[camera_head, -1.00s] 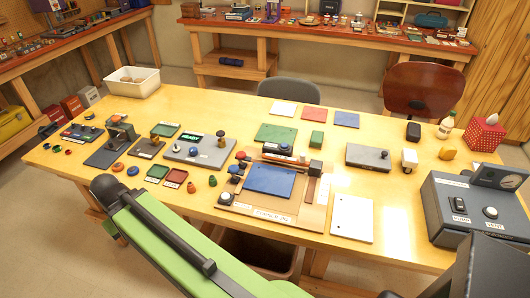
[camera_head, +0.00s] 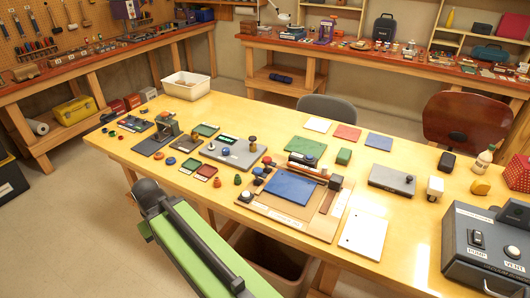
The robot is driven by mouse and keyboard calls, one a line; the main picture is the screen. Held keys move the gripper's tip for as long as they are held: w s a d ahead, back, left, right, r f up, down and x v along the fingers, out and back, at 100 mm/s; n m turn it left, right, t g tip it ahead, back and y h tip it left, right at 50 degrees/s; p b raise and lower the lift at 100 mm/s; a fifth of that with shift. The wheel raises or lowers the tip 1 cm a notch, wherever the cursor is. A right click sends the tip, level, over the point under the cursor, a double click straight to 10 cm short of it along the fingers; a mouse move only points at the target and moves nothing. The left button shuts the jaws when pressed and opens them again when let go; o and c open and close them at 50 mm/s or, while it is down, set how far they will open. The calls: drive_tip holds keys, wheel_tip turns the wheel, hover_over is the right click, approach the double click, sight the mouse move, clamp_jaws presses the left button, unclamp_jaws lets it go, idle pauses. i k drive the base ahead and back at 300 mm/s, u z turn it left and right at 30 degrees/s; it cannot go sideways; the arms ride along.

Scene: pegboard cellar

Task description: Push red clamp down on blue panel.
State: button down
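The blue panel (camera_head: 291,187) lies flat on a tan wooden fixture board (camera_head: 262,209) near the table's front edge. A small red knob (camera_head: 267,161), which looks like the red clamp, stands at the board's back left corner. A blue knob (camera_head: 258,172) and a dark knob (camera_head: 245,196) stand in front of it along the left side. At this size I cannot tell whether the red one is raised or pressed on the panel. My green and black arm shows at lower left, apart from the fixture. My gripper is not visible.
An orange bar (camera_head: 303,167) and a dark block (camera_head: 335,182) edge the fixture's back and right. A white sheet (camera_head: 364,235) lies to its right, a grey plate (camera_head: 234,153) to its left. A grey control box (camera_head: 485,250) stands at right.

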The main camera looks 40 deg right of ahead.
sight(266, 160)
drive_tip(key=u, duration=0.05)
drive_tip(key=i, duration=0.9)
drive_tip(key=z, duration=0.1)
